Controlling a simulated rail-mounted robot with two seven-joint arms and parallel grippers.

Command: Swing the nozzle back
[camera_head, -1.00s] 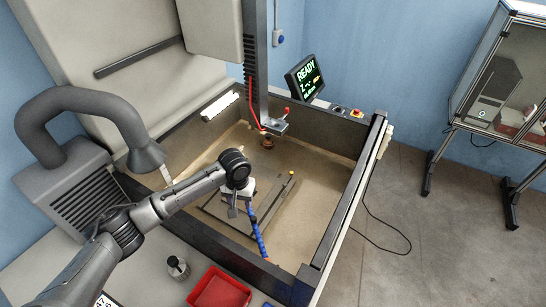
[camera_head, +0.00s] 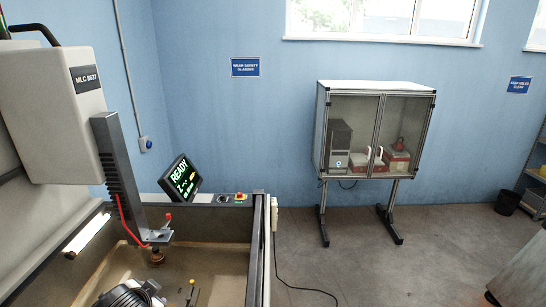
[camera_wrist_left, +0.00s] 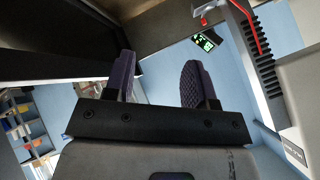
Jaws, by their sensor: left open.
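The machine head's grey column (camera_head: 122,180) with a red cable (camera_head: 123,219) and the electrode (camera_head: 157,257) hangs over the tank. The column also shows in the left wrist view (camera_wrist_left: 262,68).
A screen reading READY (camera_head: 181,174) stands behind the tank. A red and yellow button (camera_head: 240,197) sits on the back rim. A glass-fronted cabinet (camera_head: 373,130) stands by the wall at right. The floor (camera_head: 350,250) between is mostly clear, with a black cable lying on it.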

